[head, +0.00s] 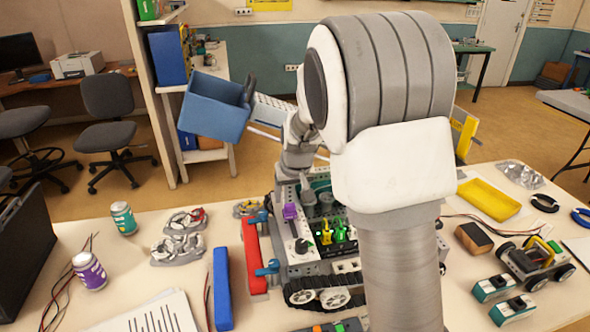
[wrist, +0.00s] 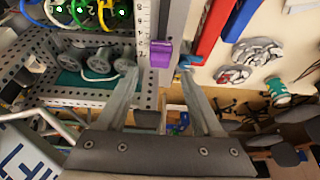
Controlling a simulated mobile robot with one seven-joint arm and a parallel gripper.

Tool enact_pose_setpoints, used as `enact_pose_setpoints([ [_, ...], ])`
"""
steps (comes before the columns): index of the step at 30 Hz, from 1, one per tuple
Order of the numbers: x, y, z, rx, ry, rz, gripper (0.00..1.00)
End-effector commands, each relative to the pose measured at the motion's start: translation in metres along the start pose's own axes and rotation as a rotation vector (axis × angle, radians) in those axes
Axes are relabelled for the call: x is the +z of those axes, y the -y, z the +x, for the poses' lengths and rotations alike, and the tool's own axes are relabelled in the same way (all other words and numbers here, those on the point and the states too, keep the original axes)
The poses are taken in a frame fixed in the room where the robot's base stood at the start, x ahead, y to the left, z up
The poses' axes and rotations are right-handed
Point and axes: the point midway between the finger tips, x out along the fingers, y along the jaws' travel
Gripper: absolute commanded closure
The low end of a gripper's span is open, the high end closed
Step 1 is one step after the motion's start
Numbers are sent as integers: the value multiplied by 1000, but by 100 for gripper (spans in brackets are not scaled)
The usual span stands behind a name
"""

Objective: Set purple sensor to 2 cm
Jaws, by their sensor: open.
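Green and yellow plugs (head: 340,232) with cables stand beside the rail. A red bar (head: 252,258) and a blue bar (head: 222,290) lie to its left. A perforated metal frame (wrist: 70,50) with grey wheels is close to my left finger.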

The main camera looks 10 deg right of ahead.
Motion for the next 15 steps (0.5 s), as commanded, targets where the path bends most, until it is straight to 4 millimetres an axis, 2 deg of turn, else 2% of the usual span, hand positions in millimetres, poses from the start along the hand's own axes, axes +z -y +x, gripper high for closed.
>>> enact_pose_setpoints([
  [1,-1,0,-14,0,-5,0,32],
  [6,-1,0,-53,0,-5,2,32],
  [15,0,0,-112,0,-3,0,32],
])
